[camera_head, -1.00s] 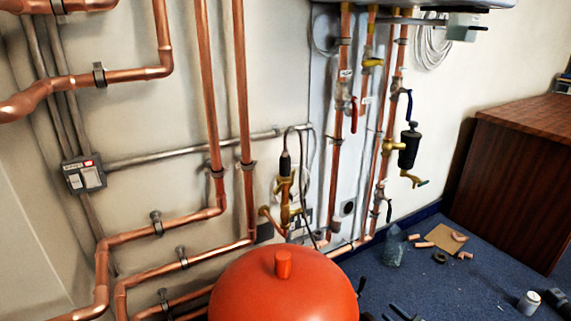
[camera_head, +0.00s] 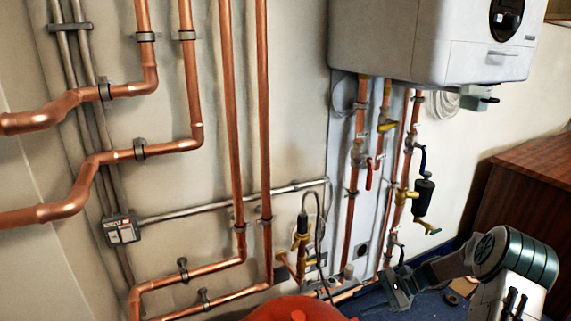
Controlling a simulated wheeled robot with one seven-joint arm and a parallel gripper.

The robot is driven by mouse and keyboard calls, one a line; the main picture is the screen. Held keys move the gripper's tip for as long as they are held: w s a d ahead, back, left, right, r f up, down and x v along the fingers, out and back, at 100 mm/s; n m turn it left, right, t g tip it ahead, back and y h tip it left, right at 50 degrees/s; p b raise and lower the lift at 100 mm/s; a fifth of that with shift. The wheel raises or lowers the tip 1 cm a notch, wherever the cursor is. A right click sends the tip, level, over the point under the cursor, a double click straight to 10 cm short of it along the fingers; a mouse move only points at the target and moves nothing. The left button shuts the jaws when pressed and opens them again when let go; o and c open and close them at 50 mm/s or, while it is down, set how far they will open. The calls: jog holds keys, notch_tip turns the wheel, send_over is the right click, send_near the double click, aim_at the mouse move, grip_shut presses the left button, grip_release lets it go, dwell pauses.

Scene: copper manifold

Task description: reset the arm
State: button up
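My arm shows at the lower right of the head view, with a dark round joint and a light link below it. My gripper (camera_head: 397,291) is at the arm's left end, in front of the floor by the foot of the pipes. Its fingers are small and dark here, and I cannot tell whether they are open or shut. No held thing can be made out.
Copper pipes (camera_head: 232,130) run up the wall, with a grey switch box (camera_head: 121,229) at left. A white boiler (camera_head: 430,42) hangs at upper right. An orange-red vessel (camera_head: 290,311) stands at the bottom. A brown wooden cabinet (camera_head: 525,200) is at right.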

jog(key=s+a+r+n+t+h+p, duration=0.1)
jog(key=s+r+n+h+p, duration=0.3)
jog(key=r, duration=1)
jog(key=s+a+r+n+t+h+p, duration=0.1)
jog(key=s+a+r+n+h+p, duration=0.3)
jog(key=s+r+p, duration=0.7)
jog(key=s+a+r+n+t+h+p, duration=0.1)
jog(key=s+r+n+h+p, duration=0.3)
jog(key=r, duration=1.5)
jog(key=s+a+p, duration=0.1)
jog(key=s+p, duration=0.3)
jog(key=s, duration=0.2)
jog(key=shift+s+a+n+h, duration=0.3)
